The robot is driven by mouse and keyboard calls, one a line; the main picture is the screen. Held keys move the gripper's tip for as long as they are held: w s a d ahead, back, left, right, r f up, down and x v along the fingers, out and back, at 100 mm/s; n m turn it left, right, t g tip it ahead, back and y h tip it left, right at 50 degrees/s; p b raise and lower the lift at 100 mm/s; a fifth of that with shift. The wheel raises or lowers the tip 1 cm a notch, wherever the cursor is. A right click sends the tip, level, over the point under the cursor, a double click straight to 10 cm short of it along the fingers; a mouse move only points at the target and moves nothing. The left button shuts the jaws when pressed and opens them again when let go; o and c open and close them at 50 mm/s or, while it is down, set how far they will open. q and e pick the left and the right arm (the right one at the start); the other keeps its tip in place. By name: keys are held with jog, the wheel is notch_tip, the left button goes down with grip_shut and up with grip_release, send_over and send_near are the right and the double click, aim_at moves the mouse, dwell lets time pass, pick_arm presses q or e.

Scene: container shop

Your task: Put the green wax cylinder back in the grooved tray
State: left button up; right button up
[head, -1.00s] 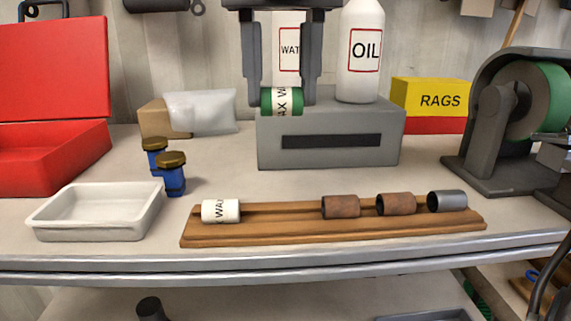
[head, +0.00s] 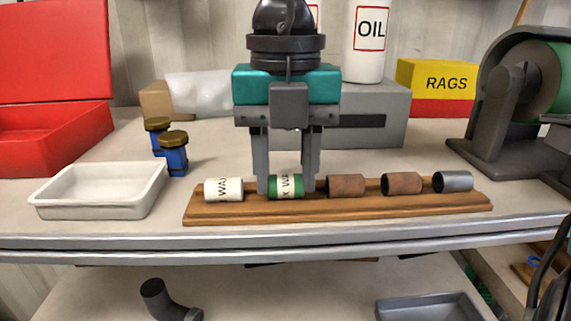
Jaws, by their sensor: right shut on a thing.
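The green wax cylinder (head: 286,187) with a white label lies on its side at the grooved wooden tray (head: 330,208), between the white wax cylinder (head: 223,190) and a rusty brown cylinder (head: 346,186). My right gripper (head: 286,188) points down and is shut on the green cylinder, one finger at each end. Whether the cylinder rests fully in the groove I cannot tell. A second brown cylinder (head: 402,183) and a grey metal cylinder (head: 453,182) lie further right in the tray. My left gripper is not in view.
A white dish (head: 98,192) stands left of the tray, with blue jars (head: 172,155) behind it. A grey box (head: 380,118), an oil bottle (head: 366,45) and a rags box (head: 440,88) stand behind. A grinder (head: 505,110) is at right. The bench's front edge is close.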

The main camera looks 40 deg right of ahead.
aim_at(285, 178)
jog(key=shift+f+b, duration=0.2)
jog(key=shift+b, duration=0.1)
jog(key=o, duration=1)
jog(key=shift+o, duration=0.2)
jog(key=shift+r, duration=0.1)
notch_tip(285, 178, up, 12)
jog(key=p, duration=0.1)
jog(key=shift+r, duration=0.15)
